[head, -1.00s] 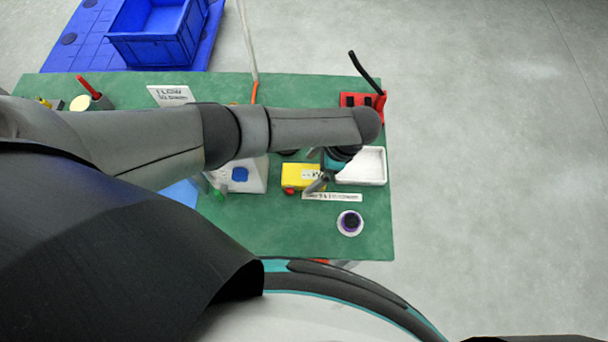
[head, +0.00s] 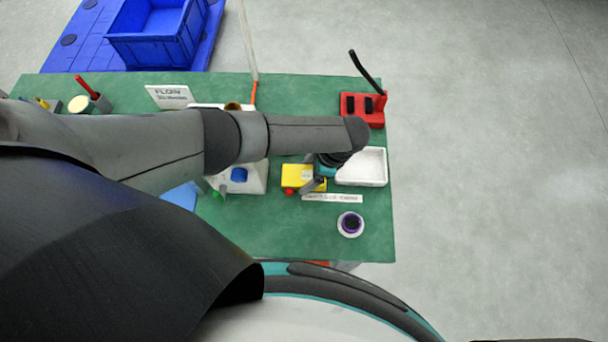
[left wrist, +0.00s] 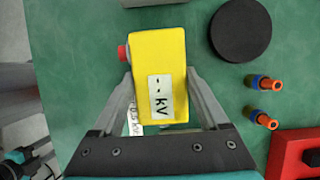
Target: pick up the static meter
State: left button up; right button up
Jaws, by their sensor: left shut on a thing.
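The static meter is a yellow box (head: 291,173) with a red knob on one end, near the front of the green table in the head view. In the left wrist view the meter (left wrist: 158,55) lies between the fingers, its white display reading "-- kV" facing the camera. My left gripper (left wrist: 157,80) is shut on the meter, one finger on each long side. In the head view the wrist hides part of the left gripper (head: 314,186) and of the meter. I cannot tell whether the meter is clear of the table. My right gripper is not in view.
A white tray (head: 372,180) stands close to the right of the gripper, with a red block (head: 375,118) behind it. A black disc (left wrist: 240,30) and two orange-blue pieces lie nearby.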

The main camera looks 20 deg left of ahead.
pick_arm(q)
jog(key=c, duration=0.5)
jog(key=shift+r, duration=0.1)
